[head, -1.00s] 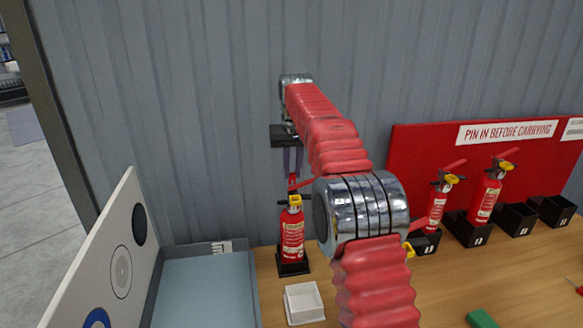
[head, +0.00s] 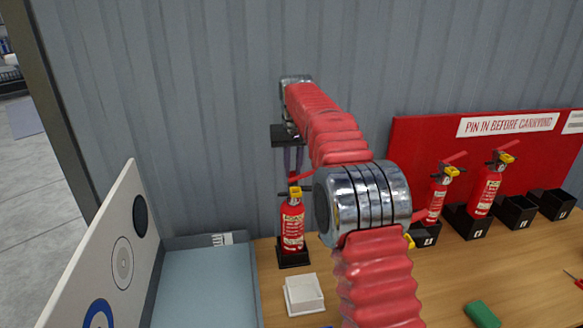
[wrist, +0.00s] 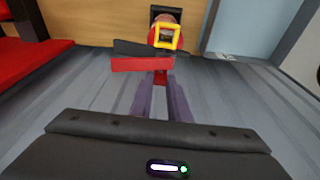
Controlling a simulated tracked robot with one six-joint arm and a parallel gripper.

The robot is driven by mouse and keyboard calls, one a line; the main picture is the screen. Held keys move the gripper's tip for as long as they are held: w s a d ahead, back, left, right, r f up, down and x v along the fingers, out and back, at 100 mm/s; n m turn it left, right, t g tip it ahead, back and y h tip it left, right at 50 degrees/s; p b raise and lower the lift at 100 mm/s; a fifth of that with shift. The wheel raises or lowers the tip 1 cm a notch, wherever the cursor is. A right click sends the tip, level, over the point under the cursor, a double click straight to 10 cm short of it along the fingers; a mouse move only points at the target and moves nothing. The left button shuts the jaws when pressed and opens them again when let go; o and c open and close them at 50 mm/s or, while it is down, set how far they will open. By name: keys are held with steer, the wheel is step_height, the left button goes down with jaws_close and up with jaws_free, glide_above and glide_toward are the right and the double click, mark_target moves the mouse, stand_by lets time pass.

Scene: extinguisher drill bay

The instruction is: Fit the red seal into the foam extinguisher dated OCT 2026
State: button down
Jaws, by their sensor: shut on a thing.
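My gripper (head: 293,172) points down above a small red extinguisher (head: 292,228) with a pale band and a yellow part at its top. The extinguisher stands upright in a black holder at the back of the bench. In the wrist view my purple fingers (wrist: 160,84) are shut on the small red seal (wrist: 160,77). Past the seal are the extinguisher's red lever (wrist: 140,65), black handle (wrist: 140,48) and yellow square frame (wrist: 166,36). I cannot tell whether the seal touches the extinguisher. The extinguisher's date and type are too small to read.
Two more extinguishers (head: 433,203) (head: 487,190) stand in black holders at right, before a red board (head: 430,140). Empty black holders (head: 515,212) follow. A white dish (head: 304,294), a blue-grey tray (head: 205,285) and a white panel (head: 105,250) are near. A green block (head: 482,314) lies front right.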

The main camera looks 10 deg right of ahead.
stand_by(0.4)
steer(key=c, duration=1.6)
jaws_free()
steer(key=shift+s+a+r, duration=0.1)
steer(key=shift+s+r, duration=0.35)
steer(key=shift+r, duration=1.75)
steer(key=shift+s+d+r, duration=0.1)
steer(key=shift+s+r, duration=0.4)
steer(key=shift+r, duration=1.75)
steer(key=shift+s+a+r, duration=0.1)
steer(key=shift+s+r, duration=0.35)
steer(key=shift+r, duration=1.75)
